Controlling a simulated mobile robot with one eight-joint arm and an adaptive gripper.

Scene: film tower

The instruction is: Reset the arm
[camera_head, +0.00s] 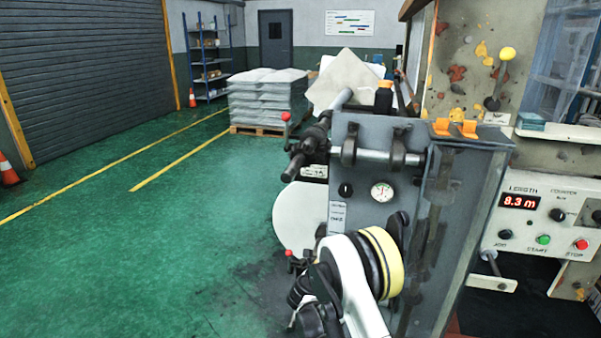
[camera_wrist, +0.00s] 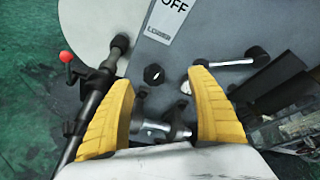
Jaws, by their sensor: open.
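My gripper (camera_wrist: 161,78) shows in the wrist view with its two yellow fingers spread wide and nothing between them. It faces a grey machine panel (camera_wrist: 215,25) with a black knob (camera_wrist: 154,74) and a label (camera_wrist: 169,18) reading OFF. A metal bar and clamp lie beyond the gap between the fingers; I cannot tell how far off they are. In the head view my white arm (camera_head: 357,285) rises from the bottom edge in front of the grey machine (camera_head: 362,146). I cannot make out the fingers there.
A red-tipped lever (camera_wrist: 66,57) and a white disc (camera_wrist: 88,25) lie left of the fingers. A control box (camera_head: 541,214) reading 8.3 m stands right of the machine. Stacked sacks (camera_head: 266,100) sit on a pallet behind.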

